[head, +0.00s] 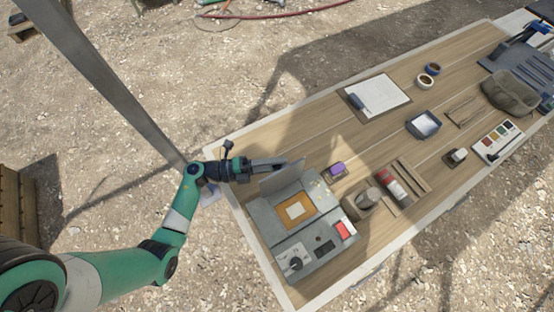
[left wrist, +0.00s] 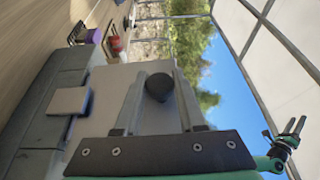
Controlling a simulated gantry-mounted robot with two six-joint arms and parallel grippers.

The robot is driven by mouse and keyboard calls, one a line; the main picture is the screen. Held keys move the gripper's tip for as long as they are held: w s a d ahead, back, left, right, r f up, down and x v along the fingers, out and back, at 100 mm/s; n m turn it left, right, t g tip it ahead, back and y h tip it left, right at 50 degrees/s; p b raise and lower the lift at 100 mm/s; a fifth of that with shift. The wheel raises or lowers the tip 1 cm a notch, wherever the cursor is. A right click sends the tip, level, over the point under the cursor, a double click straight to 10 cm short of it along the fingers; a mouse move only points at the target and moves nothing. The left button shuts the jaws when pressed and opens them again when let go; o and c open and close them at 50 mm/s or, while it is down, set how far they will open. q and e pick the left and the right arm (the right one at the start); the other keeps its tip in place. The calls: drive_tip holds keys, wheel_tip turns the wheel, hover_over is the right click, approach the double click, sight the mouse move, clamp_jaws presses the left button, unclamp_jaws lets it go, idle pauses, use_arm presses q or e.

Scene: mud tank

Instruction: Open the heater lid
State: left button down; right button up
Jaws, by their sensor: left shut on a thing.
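The heater (head: 268,222) is a grey box at the near left end of the table, with an orange-framed opening (head: 296,209) on top. Its light grey lid (head: 286,178) stands raised, tilted up at the far edge of the box. My left gripper (head: 277,163) is at the lid's upper edge. In the left wrist view, a round black knob (left wrist: 159,87) sits between its two fingers, in front of the lid's pale plate (left wrist: 103,88). The gripper is shut on this knob. The heater body (left wrist: 48,95) shows at left there.
A purple block (head: 337,169), a grey lump (head: 367,197) and a red-and-white can (head: 388,184) stand right of the heater. A clipboard (head: 377,95) and a grey tray (head: 424,124) lie farther back. Bare wood (head: 310,140) lies behind the lid.

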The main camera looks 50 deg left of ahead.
idle(0.8)
use_arm(q)
drive_tip(key=a+n, duration=0.1)
drive_tip(key=a+f+n+b, duration=0.1)
drive_tip(key=a+n+t+b, duration=0.1)
drive_tip(key=shift+w+f, duration=0.2)
drive_tip(key=shift+w, duration=0.05)
drive_tip(key=c, duration=0.5)
unclamp_jaws()
drive_tip(key=shift+s, duration=0.1)
drive_tip(key=v, duration=1.1)
drive_tip(key=shift+s+a+f, duration=0.15)
drive_tip(key=shift+a+f, duration=0.05)
